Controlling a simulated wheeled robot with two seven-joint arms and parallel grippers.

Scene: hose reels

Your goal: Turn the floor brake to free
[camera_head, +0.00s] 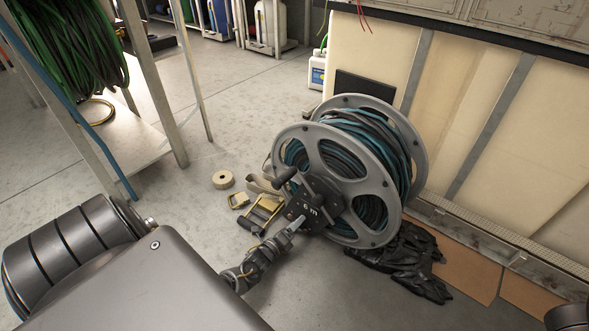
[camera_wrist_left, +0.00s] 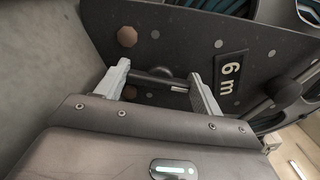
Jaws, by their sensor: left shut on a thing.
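The floor reel (camera_head: 393,117) stands on the concrete, a grey metal drum wound with teal and dark hose. Its dark hub plate (camera_head: 327,190) is marked "6 m". My left gripper (camera_head: 294,226) is at the lower left of this plate. In the left wrist view the plate (camera_wrist_left: 185,45) fills the upper part, and the left gripper (camera_wrist_left: 162,86) has its two pale fingers on either side of a short dark bar (camera_wrist_left: 160,77), apparently the brake lever. The fingers are shut on it. Which way the brake is set cannot be read. My right gripper is not in view.
A ratchet strap (camera_head: 264,210) and a tape roll (camera_head: 223,179) lie left of the reel. Black gloves or cloth (camera_head: 405,264) lie to its right. A panelled wall (camera_head: 490,130) stands close behind. A rack (camera_head: 160,100) with green hose is at left; open floor lies between.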

